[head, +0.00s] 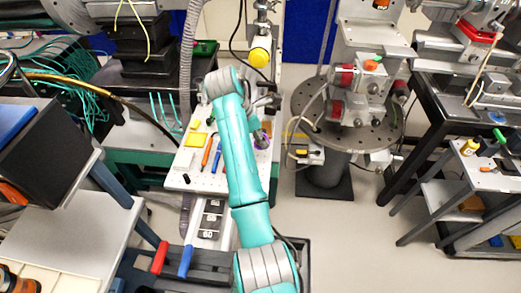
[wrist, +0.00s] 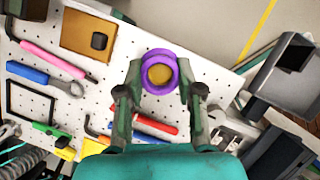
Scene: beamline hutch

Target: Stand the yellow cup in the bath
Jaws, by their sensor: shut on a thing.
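My gripper (wrist: 159,78) is over a white perforated board, its two fingers closed on either side of a round thing with a purple rim (wrist: 146,84). Inside the rim is a yellow-gold disc (wrist: 160,74); I cannot tell whether this is the yellow cup or something inside a purple one. In the head view, the purple thing (head: 261,139) shows beside my arm near the board's right edge, and my arm hides most of the gripper. I cannot pick out the bath for certain.
The white board (head: 179,180) carries a yellow block (head: 195,140), pens and tools. An orange-brown tray (wrist: 75,32) with a dark block lies at its upper left in the wrist view. A round metal stage (head: 380,135) stands to the right. Floor (head: 340,235) is clear at lower right.

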